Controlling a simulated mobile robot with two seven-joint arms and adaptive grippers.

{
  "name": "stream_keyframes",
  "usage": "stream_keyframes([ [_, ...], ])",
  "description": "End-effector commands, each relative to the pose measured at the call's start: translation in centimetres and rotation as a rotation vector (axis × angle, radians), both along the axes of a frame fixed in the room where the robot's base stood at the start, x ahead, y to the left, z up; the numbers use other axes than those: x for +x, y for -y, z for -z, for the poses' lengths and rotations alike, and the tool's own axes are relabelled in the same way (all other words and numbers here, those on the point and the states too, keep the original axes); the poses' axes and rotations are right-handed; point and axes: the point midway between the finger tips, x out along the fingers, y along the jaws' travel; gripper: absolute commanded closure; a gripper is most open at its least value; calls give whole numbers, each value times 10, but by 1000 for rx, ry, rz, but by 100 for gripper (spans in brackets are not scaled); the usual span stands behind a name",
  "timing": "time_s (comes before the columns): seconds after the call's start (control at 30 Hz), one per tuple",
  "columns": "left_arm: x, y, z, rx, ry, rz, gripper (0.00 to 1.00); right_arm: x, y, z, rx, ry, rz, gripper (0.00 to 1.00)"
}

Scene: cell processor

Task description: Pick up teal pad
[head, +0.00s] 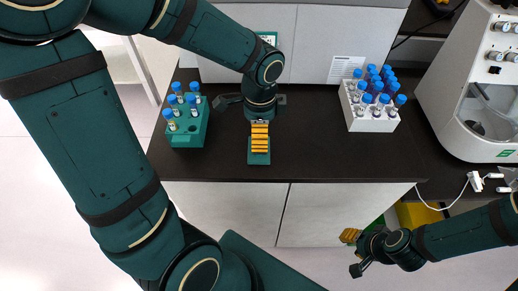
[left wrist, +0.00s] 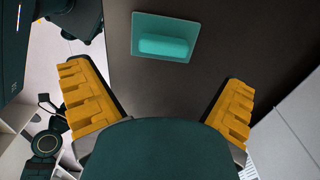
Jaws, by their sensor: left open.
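The teal pad (left wrist: 165,36) is a flat square plate with a raised rounded block on it. It lies on the dark bench top, past the fingertips and between their lines in the left wrist view. In the head view, its teal edge (head: 259,158) shows below the yellow fingers, which hide part of it. My left gripper (head: 260,138) points down over the bench at the pad; in the left wrist view its yellow fingers (left wrist: 157,80) are wide apart and empty. My right gripper (head: 350,237) is low at the right, before the bench front; its opening is unclear.
A teal rack (head: 190,136) with several blue-capped tubes stands left of my left gripper. A white rack (head: 372,123) with several blue-capped tubes stands to the right. A white machine (head: 447,125) is at the far right. The bench between pad and white rack is clear.

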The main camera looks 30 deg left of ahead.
Motion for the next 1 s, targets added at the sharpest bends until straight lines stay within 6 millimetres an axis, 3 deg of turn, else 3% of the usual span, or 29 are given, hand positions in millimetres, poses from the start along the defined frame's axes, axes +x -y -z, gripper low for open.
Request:
stream_keyframes([
  [0.27, 1, -1, 21, -1, 0, -1, 0, -2, 0, 6, 1, -4, -4, 60],
  [0.53, 2, -4, 59, 0, -2, 0, 0, -5, -1, 18, 3, -12, -10, 60],
  [0.87, 3, -4, 64, -1, 2, -1, 0, -6, -1, 19, 3, -14, -12, 60],
  [1.0, 3, -4, 64, -1, 2, -1, 46, -6, -1, 19, 4, -15, -11, 60],
])
